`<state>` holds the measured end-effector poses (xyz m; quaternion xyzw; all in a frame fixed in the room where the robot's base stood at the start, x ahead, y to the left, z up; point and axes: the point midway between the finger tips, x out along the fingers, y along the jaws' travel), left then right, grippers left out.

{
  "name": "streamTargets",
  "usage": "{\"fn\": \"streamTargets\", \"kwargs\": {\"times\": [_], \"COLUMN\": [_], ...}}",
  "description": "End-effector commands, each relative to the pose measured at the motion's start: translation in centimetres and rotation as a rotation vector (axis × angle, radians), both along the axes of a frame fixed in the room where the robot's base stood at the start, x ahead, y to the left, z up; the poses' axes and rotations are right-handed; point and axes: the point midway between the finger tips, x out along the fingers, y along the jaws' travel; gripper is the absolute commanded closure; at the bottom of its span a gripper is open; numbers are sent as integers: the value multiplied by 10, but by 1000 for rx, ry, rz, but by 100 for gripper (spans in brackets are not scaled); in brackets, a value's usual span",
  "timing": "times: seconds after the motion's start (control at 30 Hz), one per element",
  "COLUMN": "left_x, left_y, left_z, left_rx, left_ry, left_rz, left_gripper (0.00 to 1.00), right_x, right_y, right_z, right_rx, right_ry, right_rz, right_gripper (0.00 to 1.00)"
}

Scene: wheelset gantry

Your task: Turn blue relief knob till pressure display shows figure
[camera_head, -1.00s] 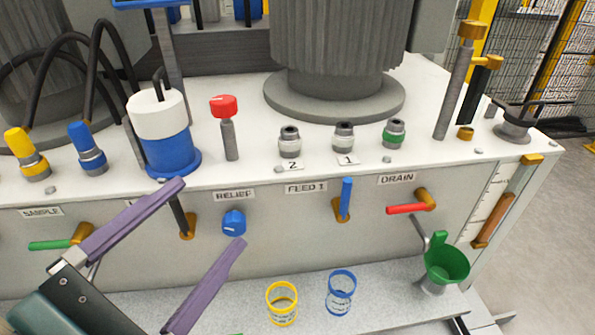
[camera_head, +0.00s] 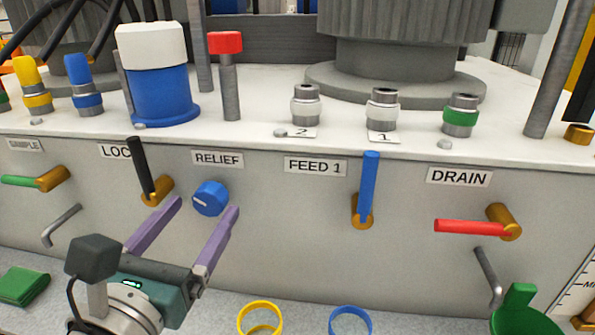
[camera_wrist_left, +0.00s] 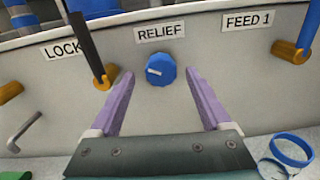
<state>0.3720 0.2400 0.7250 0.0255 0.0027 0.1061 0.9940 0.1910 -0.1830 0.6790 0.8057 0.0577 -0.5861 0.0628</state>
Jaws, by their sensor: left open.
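The blue relief knob (camera_head: 210,198) sits on the grey front panel under the RELIEF label (camera_head: 217,159), with a white pointer line on its face. It also shows in the left wrist view (camera_wrist_left: 160,71), just beyond and between the fingertips. My left gripper (camera_head: 205,204) is open, its purple fingers pointing at the panel on either side of and below the knob. I see no clear contact with the knob. In the left wrist view the open fingers (camera_wrist_left: 158,78) hold nothing. My right gripper is not in view. No pressure display can be made out.
A black LOCK lever (camera_head: 141,168) stands close left of the knob. A blue FEED 1 lever (camera_head: 368,186) and red DRAIN handle (camera_head: 470,227) are to the right.

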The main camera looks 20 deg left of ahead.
Motion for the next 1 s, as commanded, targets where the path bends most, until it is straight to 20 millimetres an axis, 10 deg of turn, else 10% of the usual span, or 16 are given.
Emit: {"fn": "streamTargets", "kwargs": {"times": [0.53, 1.0], "left_x": [32, 31], "left_y": [7, 7], "left_z": [0, 0], "left_rx": [1, 2], "left_ry": [1, 1], "left_rz": [0, -1], "left_gripper": [18, 70], "right_x": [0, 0], "right_y": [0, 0], "right_z": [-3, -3], "right_rx": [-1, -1], "right_ry": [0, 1], "right_rz": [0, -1], "right_gripper": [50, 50]}}
